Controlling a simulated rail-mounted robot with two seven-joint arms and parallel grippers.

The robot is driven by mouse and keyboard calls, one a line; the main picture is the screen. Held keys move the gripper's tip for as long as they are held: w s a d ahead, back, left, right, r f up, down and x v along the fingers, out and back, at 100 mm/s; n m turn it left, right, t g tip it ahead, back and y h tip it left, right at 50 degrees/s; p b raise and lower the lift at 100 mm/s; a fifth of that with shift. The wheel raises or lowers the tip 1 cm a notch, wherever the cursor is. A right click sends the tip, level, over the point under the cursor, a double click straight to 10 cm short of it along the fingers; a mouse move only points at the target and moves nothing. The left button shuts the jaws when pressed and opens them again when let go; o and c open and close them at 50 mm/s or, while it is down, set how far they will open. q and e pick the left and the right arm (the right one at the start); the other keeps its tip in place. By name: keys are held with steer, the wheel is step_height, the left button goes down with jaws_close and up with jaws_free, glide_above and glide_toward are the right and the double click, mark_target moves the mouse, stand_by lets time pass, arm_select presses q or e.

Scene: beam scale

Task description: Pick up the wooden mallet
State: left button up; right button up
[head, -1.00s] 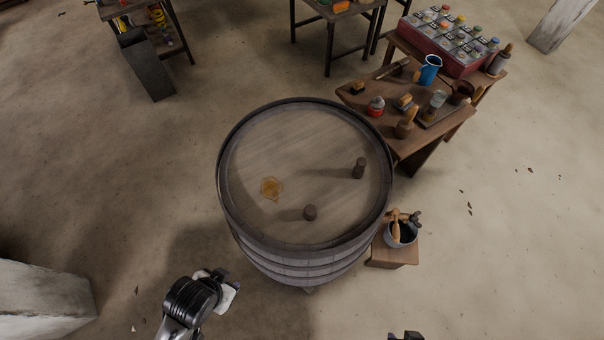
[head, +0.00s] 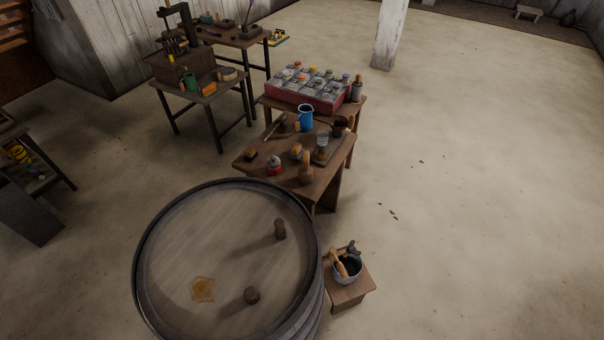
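On the work table, a brown wooden tool (head: 306,170) with an upright handle stands near the front edge; it looks like a mallet resting on its head. A bucket (head: 348,272) on a low stool right of the barrel also holds wooden-handled tools (head: 338,264), one with a dark head. They are too small to tell whether one is the wooden mallet. Neither of my grippers is in view.
A large barrel (head: 190,250) fills the lower left, with two dark pegs on its top. The work table (head: 248,166) carries a blue jug (head: 305,117), a red-based jar (head: 274,166) and brushes. A crate of bottles (head: 310,100) stands behind. Floor on the right is clear.

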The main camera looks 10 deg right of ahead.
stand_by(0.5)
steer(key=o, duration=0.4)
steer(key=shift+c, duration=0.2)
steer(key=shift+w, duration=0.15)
